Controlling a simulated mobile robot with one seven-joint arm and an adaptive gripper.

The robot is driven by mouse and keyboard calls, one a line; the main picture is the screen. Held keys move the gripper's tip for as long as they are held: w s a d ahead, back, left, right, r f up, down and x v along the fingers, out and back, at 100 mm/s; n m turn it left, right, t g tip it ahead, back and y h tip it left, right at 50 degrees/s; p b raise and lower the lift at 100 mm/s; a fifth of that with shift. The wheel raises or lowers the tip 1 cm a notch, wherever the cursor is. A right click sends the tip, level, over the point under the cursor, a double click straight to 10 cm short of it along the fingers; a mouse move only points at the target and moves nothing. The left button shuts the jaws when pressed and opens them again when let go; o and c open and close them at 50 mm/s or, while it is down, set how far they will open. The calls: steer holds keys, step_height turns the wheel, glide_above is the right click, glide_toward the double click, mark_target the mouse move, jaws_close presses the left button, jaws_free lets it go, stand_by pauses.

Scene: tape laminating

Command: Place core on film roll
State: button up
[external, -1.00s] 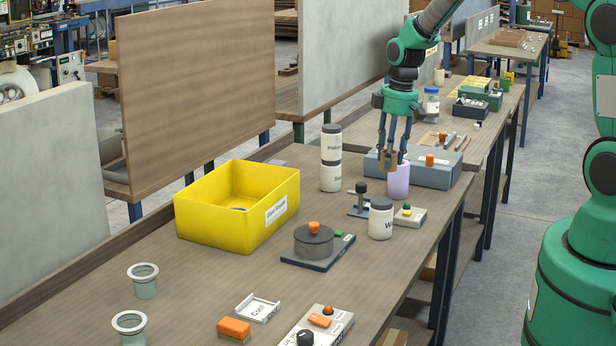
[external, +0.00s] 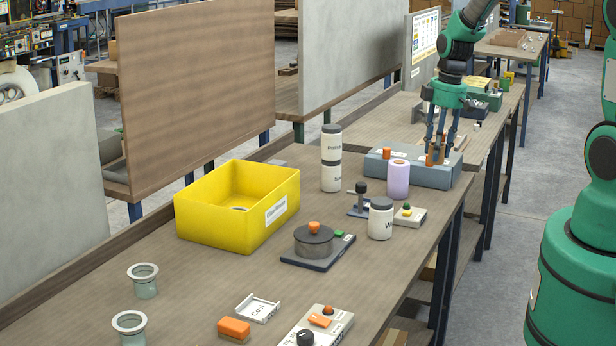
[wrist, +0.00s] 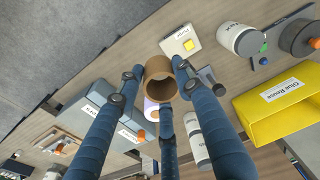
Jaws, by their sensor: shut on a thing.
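The core, a short brown cardboard tube, is held between the fingers of my gripper. In the wrist view the core (wrist: 160,76) sits between the fingertips. In the external view my gripper (external: 438,152) points down over the right part of the blue-grey box, with the core (external: 437,157) partly hidden by the fingers. The film roll (external: 398,181), a pale purple upright cylinder with an open top, stands on the bench to the left of the gripper, apart from the core. In the wrist view the film roll (wrist: 151,110) is mostly hidden behind the core and a finger.
The blue-grey box (external: 418,174) with an orange knob stands behind the film roll. Stacked canisters (external: 331,172) and a yellow bin (external: 225,222) are further left.

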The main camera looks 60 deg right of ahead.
steer(key=w+d, duration=0.3)
steer(key=w, duration=0.1)
steer(key=w+d+f, duration=0.1)
steer(key=w+d, duration=0.2)
steer(key=w, duration=0.2)
steer(key=w+d, duration=0.3)
steer(key=w, duration=0.1)
steer(key=shift+w+f, duration=0.15)
steer(key=shift+f, duration=0.1)
steer(key=shift+f, duration=1.75)
steer(key=shift+f, duration=0.15)
steer(key=o, duration=0.8)
steer(key=r, duration=0.4)
steer(key=s+r, duration=0.1)
steer(key=r, duration=0.7)
steer(key=shift+s+d+r, duration=0.15)
steer(key=shift+d, duration=0.05)
